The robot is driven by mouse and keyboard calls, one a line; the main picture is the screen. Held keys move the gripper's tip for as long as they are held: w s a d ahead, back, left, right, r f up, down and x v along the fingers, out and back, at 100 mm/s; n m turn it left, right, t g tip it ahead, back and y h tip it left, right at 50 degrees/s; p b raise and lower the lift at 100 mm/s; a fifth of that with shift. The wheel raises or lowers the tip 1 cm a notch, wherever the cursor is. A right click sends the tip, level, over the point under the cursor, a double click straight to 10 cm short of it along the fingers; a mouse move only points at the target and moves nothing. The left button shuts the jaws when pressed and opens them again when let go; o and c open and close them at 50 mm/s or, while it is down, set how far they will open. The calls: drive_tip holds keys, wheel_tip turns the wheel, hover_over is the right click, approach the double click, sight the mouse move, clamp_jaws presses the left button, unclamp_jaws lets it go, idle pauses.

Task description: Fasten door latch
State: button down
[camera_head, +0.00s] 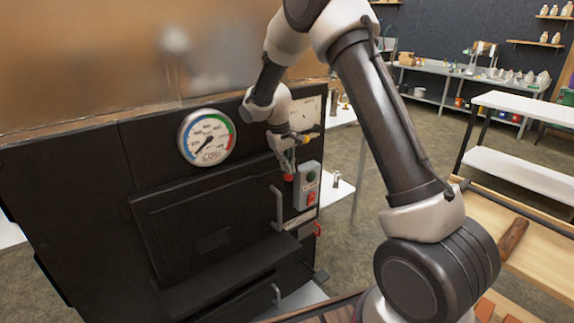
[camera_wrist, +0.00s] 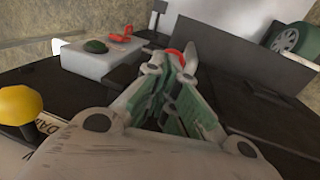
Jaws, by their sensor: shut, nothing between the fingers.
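The black door (camera_head: 215,225) of the evaporator front looks closed, with a grey bar handle (camera_head: 277,207) at its right edge. I cannot single out the latch with certainty. A small red part (camera_head: 288,177) shows right at my fingertips, and it also shows behind them in the wrist view (camera_wrist: 175,53). My gripper (camera_head: 287,163) is shut and empty, pointing down in front of the panel above the handle. In the wrist view its fingers (camera_wrist: 170,78) are together and partly hide the red part. I cannot tell whether they touch it.
A grey control box (camera_head: 305,187) with green and red buttons stands close right of my gripper. A yellow knob (camera_head: 312,135) is near my wrist. A round gauge (camera_head: 207,137) sits to the left. A red lever (camera_head: 317,229) is lower right. A white table (camera_head: 515,170) stands farther right.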

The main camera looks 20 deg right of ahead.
idle(0.3)
wheel_tip(320, 180, up, 14)
idle(0.5)
drive_tip(key=shift+s, duration=0.1)
drive_tip(key=s+d+r+m+t, duration=0.1)
drive_tip(key=s+d+r, duration=0.1)
drive_tip(key=s, duration=1)
drive_tip(key=s+d+r+m+t+y, duration=0.1)
drive_tip(key=s+d+r, duration=0.2)
drive_tip(key=s, duration=1)
drive_tip(key=s+d+r+m+t+y, duration=0.1)
drive_tip(key=s+d+r, duration=0.1)
drive_tip(key=s, duration=1)
drive_tip(key=shift+s+d+r+m+t, duration=0.3)
drive_tip(key=shift+s+d+r+t, duration=0.05)
drive_tip(key=shift+s+d+t, duration=0.05)
